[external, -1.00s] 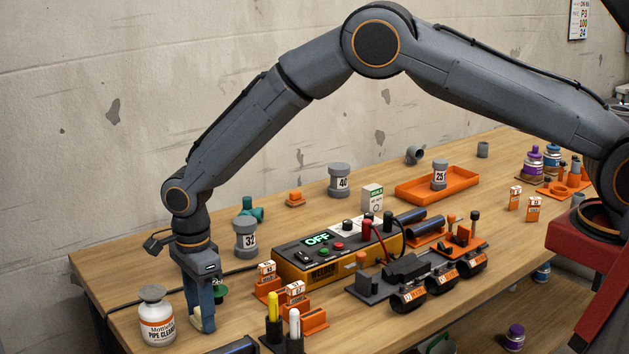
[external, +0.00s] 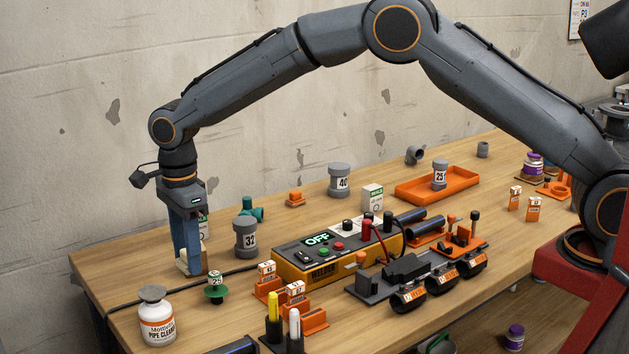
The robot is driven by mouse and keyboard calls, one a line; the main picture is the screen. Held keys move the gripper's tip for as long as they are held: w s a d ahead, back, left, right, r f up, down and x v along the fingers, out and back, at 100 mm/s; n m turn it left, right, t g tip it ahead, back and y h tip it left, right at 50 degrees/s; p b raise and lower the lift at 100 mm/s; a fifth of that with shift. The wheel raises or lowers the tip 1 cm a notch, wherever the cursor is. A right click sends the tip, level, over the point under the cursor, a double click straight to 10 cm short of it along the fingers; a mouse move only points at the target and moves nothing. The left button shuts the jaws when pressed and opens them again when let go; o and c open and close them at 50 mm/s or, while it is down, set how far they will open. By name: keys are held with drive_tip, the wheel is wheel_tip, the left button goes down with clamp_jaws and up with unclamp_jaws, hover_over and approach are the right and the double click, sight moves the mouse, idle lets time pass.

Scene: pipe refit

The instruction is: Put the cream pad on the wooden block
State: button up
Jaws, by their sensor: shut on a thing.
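My gripper (external: 190,268) points straight down at the left end of the bench, with its fingertips close to the bench top. It is shut on the cream pad (external: 182,264), of which a small pale part shows beside the fingers at the left. The wooden block cannot be made out clearly; a tan patch low at the fingertips may be part of it or of the pad. I cannot tell whether the pad touches anything below it.
A white pipe cleaner bottle (external: 157,318) stands in front. A green-based small part (external: 215,287) and a grey fitting marked 32 (external: 245,238) stand to the right. A pale labelled item (external: 204,227) is partly hidden behind my gripper. A black cable (external: 150,296) crosses the bench.

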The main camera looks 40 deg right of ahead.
drive_tip(key=w+d+r+b, duration=0.2)
drive_tip(key=w+d+b, duration=0.25)
drive_tip(key=w, duration=0.35)
drive_tip(key=w+d+r+b, duration=0.3)
drive_tip(key=w+d+b, duration=0.1)
drive_tip(key=w+b, duration=0.25)
drive_tip(key=f, duration=0.3)
drive_tip(key=f+p, duration=0.1)
drive_tip(key=f, duration=0.2)
drive_tip(key=w+f+p, duration=0.1)
drive_tip(key=f, duration=0.2)
drive_tip(key=shift+a+f, duration=0.15)
drive_tip(key=shift+a, duration=0.1)
drive_tip(key=shift+f, duration=0.1)
drive_tip(key=o, duration=1)
wheel_tip(320, 180, up, 12)
drive_tip(key=shift+r+b, duration=0.15)
drive_tip(key=shift+b, duration=0.55)
